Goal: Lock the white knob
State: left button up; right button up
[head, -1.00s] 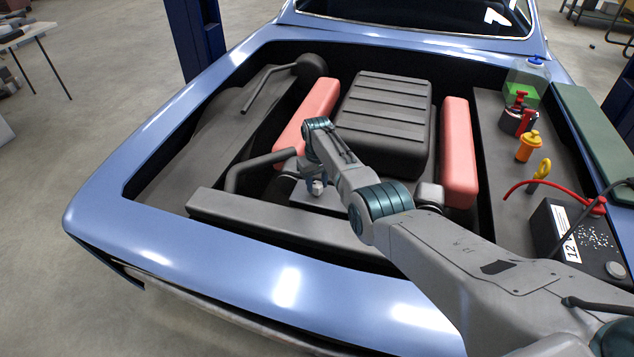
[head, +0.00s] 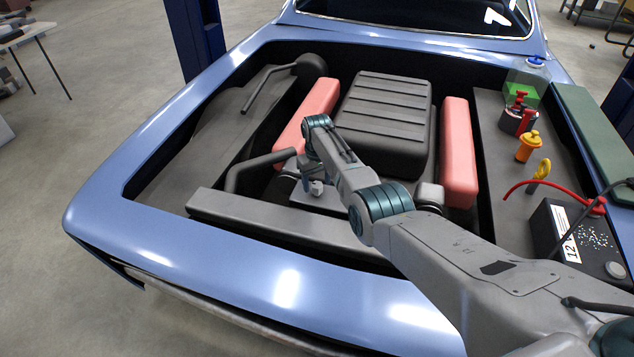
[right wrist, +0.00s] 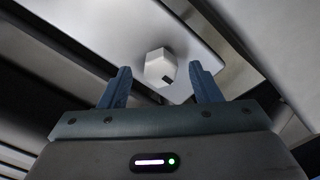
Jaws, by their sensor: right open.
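In the head view the knob (head: 317,187) is a small pale spot just below my wrist in the engine bay. My right gripper (right wrist: 160,72) is open, with one blue finger on each side of the knob in the picture. I see no contact, and the remaining depth is hard to judge. In the head view my right gripper (head: 308,176) is mostly hidden by its own arm. My left gripper is out of view.
A grey front bar (head: 270,222) and a dark bent pipe (head: 258,166) lie close to my wrist. A ribbed black engine cover (head: 385,105) and red covers (head: 458,150) stand behind and beside the arm. A battery (head: 575,235) sits at right.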

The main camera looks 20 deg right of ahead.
aim_at(317, 184)
notch_tip(317, 184, up, 10)
jog(key=b, duration=0.1)
jog(key=shift+r, duration=0.1)
dwell(0.4)
